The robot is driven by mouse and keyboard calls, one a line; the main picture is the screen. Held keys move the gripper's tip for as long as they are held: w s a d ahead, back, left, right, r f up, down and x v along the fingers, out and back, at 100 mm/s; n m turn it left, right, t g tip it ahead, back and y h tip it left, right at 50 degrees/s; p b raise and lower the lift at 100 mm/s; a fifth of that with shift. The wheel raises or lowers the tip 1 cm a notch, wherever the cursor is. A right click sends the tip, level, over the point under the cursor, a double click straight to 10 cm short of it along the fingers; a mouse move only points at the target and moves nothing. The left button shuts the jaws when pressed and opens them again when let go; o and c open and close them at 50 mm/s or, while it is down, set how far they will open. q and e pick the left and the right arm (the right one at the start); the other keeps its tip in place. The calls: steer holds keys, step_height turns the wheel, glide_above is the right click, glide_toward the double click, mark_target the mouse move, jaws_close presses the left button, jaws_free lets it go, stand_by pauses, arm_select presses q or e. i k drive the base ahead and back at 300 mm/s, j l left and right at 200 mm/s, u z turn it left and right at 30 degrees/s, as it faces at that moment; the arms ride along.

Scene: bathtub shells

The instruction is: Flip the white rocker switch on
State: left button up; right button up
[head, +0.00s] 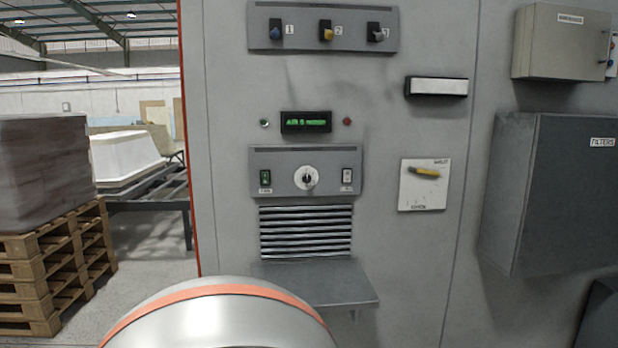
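The white rocker switch (347,177) sits at the right end of a grey control panel (330,160) on the machine's front. A small label is under it; I cannot read which way the rocker is tipped. A green rocker switch (265,178) is at the panel's left end, and a round knob (306,178) is between them. Neither of my grippers shows in the head view. A rounded silver part with an orange band, likely mine, fills the bottom left.
A small shelf (315,282) juts out below the louvred vent (305,231). Above are a green display (305,122) and a strip with several coloured switches (322,30). A yellow-handled switch (425,172) and a grey filters box (555,195) are at right. Stacked pallets (50,270) stand left.

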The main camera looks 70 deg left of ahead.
mark_target(346, 173)
steer(key=k+l+u, duration=0.1)
steer(key=u, duration=1.45)
steer(key=i+u, duration=0.1)
steer(key=u, duration=0.5)
steer(key=k, duration=0.15)
